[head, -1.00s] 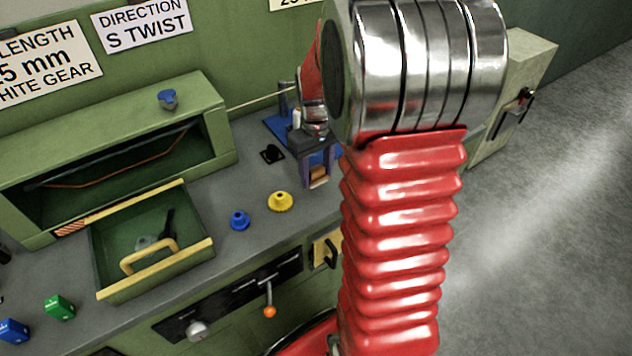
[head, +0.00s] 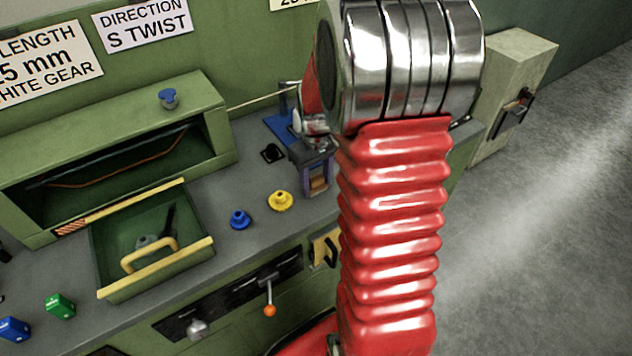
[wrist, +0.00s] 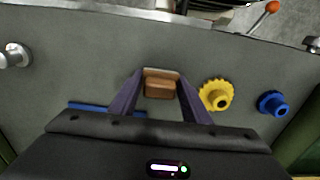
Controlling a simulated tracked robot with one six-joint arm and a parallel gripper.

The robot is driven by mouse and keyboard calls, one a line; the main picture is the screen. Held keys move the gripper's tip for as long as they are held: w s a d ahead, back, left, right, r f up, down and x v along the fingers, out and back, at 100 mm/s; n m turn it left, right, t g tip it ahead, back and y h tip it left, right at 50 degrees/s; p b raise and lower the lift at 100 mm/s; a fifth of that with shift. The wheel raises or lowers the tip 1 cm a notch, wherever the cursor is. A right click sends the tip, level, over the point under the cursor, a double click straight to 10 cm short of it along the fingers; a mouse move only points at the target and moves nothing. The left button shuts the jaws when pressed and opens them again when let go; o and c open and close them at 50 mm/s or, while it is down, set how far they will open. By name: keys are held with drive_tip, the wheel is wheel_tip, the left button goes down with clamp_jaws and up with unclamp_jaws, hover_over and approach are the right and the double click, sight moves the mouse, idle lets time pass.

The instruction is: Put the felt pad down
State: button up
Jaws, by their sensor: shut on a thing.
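My gripper (wrist: 160,85) is shut on the felt pad (wrist: 160,88), a small tan-brown block held between the two purple fingers in the wrist view. In the head view the felt pad (head: 318,184) shows between the fingers, low over the grey bench top at the right of the yellow gear. I cannot tell whether the pad touches the bench. Part of my arm hides the bench behind and to the right of the gripper.
A yellow gear (head: 280,201) and a blue gear (head: 239,220) stand on the bench (head: 222,262) left of the gripper. An open green drawer tray (head: 190,258) with a yellow handle lies further left. A lever with an orange knob (head: 269,311) sticks out at the front.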

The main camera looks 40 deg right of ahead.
sight(316, 177)
drive_tip(key=o, duration=1)
drive_tip(key=shift+s+f, duration=0.2)
drive_tip(key=shift+f, duration=0.35)
drive_tip(key=shift+o, duration=0.5)
drive_tip(key=shift+a, duration=0.1)
drive_tip(key=shift+w+a+r, duration=0.1)
wheel_tip(316, 177, up, 13)
drive_tip(key=shift+d, duration=0.2)
drive_tip(key=shift+w, duration=0.1)
drive_tip(key=s+a+r+t, duration=0.2)
drive_tip(key=s+a+r, duration=0.1)
drive_tip(key=s+a, duration=0.4)
drive_tip(key=s+a+r+t, duration=0.3)
drive_tip(key=s+a, duration=0.4)
drive_tip(key=a, duration=0.6)
drive_tip(key=shift+s+r+t, duration=0.3)
drive_tip(key=shift+r, duration=0.15)
